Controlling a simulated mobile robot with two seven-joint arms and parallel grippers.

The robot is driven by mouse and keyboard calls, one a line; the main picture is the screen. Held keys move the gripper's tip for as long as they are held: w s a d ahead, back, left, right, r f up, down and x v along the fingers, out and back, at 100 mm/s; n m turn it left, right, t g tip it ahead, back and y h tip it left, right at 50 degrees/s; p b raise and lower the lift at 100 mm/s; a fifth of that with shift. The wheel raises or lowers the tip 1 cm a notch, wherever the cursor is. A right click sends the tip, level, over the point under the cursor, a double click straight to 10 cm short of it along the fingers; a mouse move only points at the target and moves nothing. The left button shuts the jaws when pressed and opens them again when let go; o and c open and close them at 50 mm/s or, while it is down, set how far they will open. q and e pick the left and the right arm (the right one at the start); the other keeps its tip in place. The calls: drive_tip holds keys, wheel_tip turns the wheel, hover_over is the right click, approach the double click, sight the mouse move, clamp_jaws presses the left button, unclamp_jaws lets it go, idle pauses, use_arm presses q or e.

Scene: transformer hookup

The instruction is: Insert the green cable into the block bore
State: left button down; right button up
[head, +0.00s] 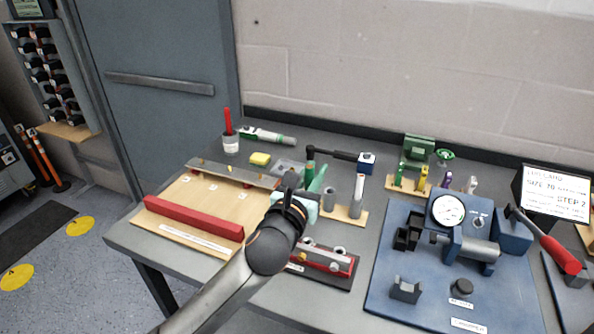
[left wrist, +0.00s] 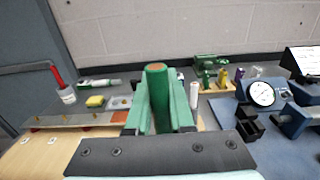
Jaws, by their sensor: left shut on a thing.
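The green cable (left wrist: 157,92) is a thick green cylinder with a copper-coloured end, standing upright in the left wrist view. My left gripper (left wrist: 160,105) is shut on it, with a green finger on each side. In the head view my left gripper (head: 313,188) is above the middle of the bench, and the cable (head: 310,170) is partly hidden by it. A grey and red block (head: 328,258) with round fittings on top lies in front of and below the gripper, apart from the cable. I cannot make out its bore. My right gripper is not in view.
A wooden board (head: 200,205) with a red bar (head: 194,217) lies left. A small stand with grey cylinders (head: 329,199) is close to the gripper's right. A blue fixture (head: 450,275) with a dial gauge fills the right. A green crimping device (head: 417,150) stands behind.

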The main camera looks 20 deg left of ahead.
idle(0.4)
use_arm(q)
wheel_tip(320, 180, down, 6)
drive_tip(key=b, duration=0.3)
drive_tip(key=shift+b, duration=0.35)
drive_tip(key=shift+p, duration=0.4)
idle(0.5)
drive_tip(key=shift+f+b, duration=1.1)
drive_tip(key=shift+f, duration=0.8)
idle(0.4)
drive_tip(key=c, duration=0.7)
unclamp_jaws()
